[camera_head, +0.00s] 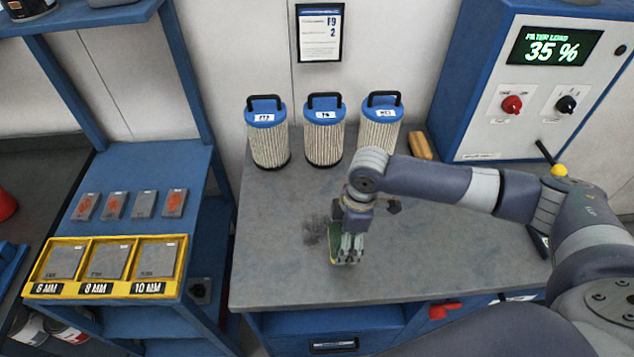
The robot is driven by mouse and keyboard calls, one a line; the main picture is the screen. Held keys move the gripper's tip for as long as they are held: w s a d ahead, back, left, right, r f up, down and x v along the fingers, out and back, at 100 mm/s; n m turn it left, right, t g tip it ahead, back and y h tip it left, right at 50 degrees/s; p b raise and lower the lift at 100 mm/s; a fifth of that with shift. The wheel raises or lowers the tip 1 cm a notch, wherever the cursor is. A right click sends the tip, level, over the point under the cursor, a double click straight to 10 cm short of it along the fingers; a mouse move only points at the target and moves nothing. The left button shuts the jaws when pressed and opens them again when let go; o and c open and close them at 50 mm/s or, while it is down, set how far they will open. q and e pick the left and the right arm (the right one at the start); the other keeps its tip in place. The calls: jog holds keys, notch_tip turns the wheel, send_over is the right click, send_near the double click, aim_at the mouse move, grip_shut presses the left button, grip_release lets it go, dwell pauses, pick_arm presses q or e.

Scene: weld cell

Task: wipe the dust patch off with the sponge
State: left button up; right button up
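The dust patch (315,229) is a dark, speckled smudge on the grey bench top, left of my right gripper. My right gripper (350,246) points down at the bench, shut on the sponge (335,256). Only a green and yellowish edge of the sponge shows, mostly hidden behind the fingers. The sponge is at or just above the bench top, beside the lower right side of the patch; I cannot tell whether it touches the surface. The gripper may hide part of the patch. My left gripper is not in view.
Three blue-capped filter cartridges (323,135) stand along the back of the bench (285,270). A tan block (420,145) lies by the blue control cabinet (480,80). A yellow tray (105,288) with plates sits on the left shelf. The bench left of the patch is clear.

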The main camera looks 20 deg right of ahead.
jog(key=shift+r+p, duration=0.35)
jog(key=shift+r, duration=1.2)
jog(key=shift+s+r, duration=0.15)
jog(key=shift+r, duration=0.1)
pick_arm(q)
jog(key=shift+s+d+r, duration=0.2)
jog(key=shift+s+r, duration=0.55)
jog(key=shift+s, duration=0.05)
